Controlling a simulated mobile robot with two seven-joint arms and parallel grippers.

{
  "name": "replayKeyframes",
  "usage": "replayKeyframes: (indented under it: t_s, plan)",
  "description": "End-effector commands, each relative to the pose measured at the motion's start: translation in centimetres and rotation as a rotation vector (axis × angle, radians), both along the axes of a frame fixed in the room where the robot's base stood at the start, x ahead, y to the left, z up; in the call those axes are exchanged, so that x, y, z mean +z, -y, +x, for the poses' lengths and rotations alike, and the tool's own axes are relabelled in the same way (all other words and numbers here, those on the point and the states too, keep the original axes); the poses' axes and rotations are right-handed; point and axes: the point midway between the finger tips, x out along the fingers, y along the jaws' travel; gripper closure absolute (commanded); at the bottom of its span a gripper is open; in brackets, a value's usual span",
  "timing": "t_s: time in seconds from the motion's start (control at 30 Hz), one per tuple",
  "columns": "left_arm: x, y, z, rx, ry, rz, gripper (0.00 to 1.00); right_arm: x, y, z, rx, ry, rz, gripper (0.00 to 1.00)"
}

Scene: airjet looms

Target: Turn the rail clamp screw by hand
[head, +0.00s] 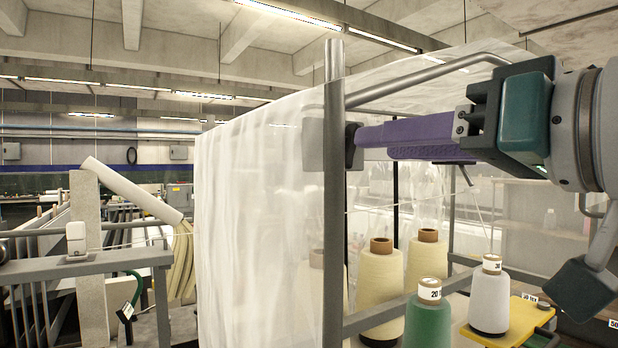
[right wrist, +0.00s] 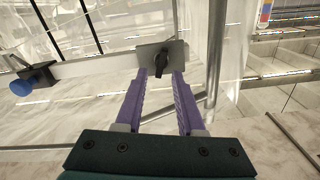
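The rail clamp screw is a small black knob (right wrist: 161,64) on a grey clamp plate (right wrist: 178,48) in the right wrist view. In the head view the knob (head: 352,146) sits beside the upright metal post, next to the grey plate (head: 312,144). My right gripper (right wrist: 160,74) has two purple fingers spread apart, one on each side of the knob, with a visible gap to it. In the head view the right gripper (head: 364,139) points left, its tips at the knob; contact cannot be told there. My left gripper is not in view.
The metal post (head: 334,220) and a translucent sheet (head: 250,190) stand close to the right gripper. Below the arm are yarn cones, including a green one (head: 427,318) and a white one (head: 489,298). A blue knob (right wrist: 20,87) shows at the wrist view's left.

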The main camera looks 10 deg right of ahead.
Motion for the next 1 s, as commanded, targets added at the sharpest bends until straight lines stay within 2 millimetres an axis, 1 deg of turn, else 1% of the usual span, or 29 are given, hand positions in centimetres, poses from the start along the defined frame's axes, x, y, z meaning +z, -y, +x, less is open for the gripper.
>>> replayKeyframes:
  t_s: [0.03,0.1,0.13,0.17,0.33,0.73,0.77,1.0]
  plan:
    - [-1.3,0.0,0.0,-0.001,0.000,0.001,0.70,-0.4,-0.2,0.3,0.002,0.007,-0.002,0.62]
    - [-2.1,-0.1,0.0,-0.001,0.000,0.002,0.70,-0.4,-0.4,0.5,0.006,0.005,-0.004,0.62]
    - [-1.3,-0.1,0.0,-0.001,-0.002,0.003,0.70,0.2,-0.5,0.9,0.005,0.002,-0.004,0.62]
    - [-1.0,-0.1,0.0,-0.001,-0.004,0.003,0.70,0.3,-0.6,1.3,0.004,-0.001,-0.004,0.62]
    - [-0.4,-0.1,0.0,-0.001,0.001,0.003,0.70,0.3,-1.4,3.3,0.004,0.000,-0.003,0.62]
    - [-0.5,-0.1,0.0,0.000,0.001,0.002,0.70,0.0,-1.4,3.4,0.004,-0.002,-0.005,0.62]
    - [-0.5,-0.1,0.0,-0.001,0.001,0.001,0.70,0.0,-1.4,3.4,0.004,-0.001,-0.005,0.63]
    - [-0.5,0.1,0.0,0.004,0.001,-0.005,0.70,0.0,-1.4,3.4,0.004,-0.001,-0.005,0.90]
